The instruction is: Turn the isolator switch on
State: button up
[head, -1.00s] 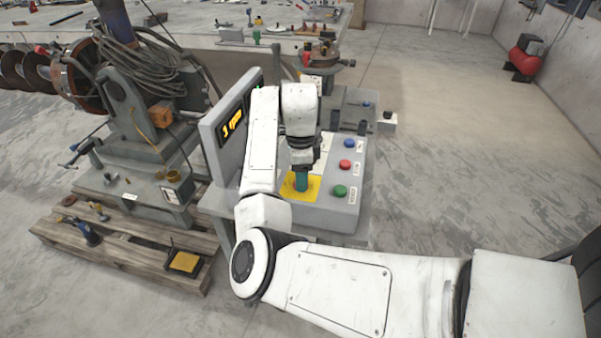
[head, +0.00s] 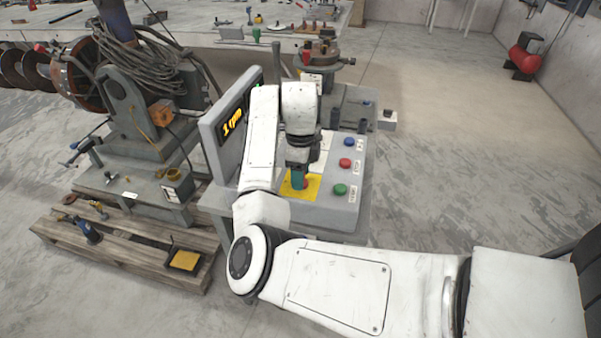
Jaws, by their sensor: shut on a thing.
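The isolator switch (head: 305,184) shows as a small red part on a yellow plate (head: 313,190) on the grey control console. My gripper (head: 298,181) points down over the plate, its teal fingers shut on the switch. The fingers hide most of the switch, so its exact angle cannot be told.
The console carries a blue button (head: 349,142), a red button (head: 345,162) and a green button (head: 340,189) to the right of my gripper. A display (head: 232,117) with yellow digits stands upright to the left. A wooden pallet (head: 120,250) lies on the floor at left.

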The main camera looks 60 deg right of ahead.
jog(key=o, duration=1)
jog(key=shift+o, duration=0.2)
jog(key=shift+r, duration=0.1)
notch_tip(320, 180, up, 11)
jog(key=shift+s+f, duration=0.1)
jog(key=shift+f, duration=0.15)
